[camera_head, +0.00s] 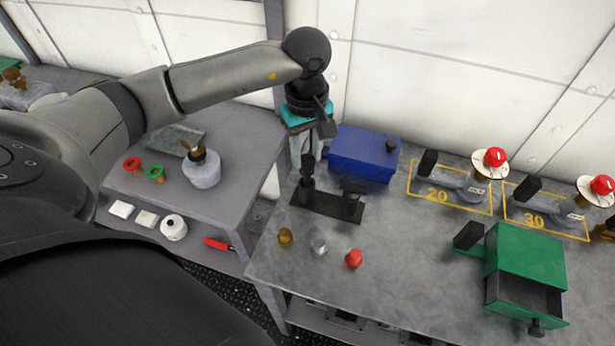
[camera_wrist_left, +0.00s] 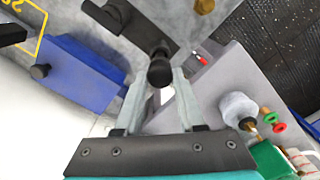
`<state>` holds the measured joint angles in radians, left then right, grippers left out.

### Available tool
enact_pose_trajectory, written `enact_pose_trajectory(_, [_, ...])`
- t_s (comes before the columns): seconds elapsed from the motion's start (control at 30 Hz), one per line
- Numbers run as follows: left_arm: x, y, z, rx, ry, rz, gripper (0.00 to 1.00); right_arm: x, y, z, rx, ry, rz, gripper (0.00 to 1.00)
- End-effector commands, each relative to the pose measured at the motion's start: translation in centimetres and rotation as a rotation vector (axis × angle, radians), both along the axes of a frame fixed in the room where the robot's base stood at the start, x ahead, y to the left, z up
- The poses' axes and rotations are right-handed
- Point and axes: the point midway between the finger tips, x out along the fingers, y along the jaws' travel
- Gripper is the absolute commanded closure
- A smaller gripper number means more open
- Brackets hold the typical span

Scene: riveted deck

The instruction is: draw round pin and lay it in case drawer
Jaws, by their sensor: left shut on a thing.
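My left gripper (camera_head: 309,156) points down at the left post of a dark stand (camera_head: 325,207) on the grey bench. It is shut on a dark round-headed pin (camera_head: 307,170). In the left wrist view the pin's round head (camera_wrist_left: 160,71) sits between the fingertips. The pin stands upright over its holder; I cannot tell whether it is still seated. A second dark holder (camera_head: 352,200) stands on the right of the same stand. A green case (camera_head: 527,257) at the right has its drawer (camera_head: 525,303) pulled open toward the front. My right gripper is out of view.
A blue box (camera_head: 362,155) stands just behind the stand. Brown (camera_head: 285,236), pale (camera_head: 319,246) and red (camera_head: 353,259) small pieces lie in front. Dials and black handles stand in yellow-marked areas 20 and 30 behind the case. The bench between stand and case is bare.

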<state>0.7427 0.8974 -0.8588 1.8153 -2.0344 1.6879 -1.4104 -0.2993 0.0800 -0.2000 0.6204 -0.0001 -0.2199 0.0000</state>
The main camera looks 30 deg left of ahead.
Motion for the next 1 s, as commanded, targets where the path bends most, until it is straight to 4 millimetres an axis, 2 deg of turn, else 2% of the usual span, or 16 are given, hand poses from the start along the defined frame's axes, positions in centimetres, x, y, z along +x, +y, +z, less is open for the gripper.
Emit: enact_pose_trajectory(1.0, [0.0, 0.0, 3.7, 0.001, -0.001, 0.000, 1.00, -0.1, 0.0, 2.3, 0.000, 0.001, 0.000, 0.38])
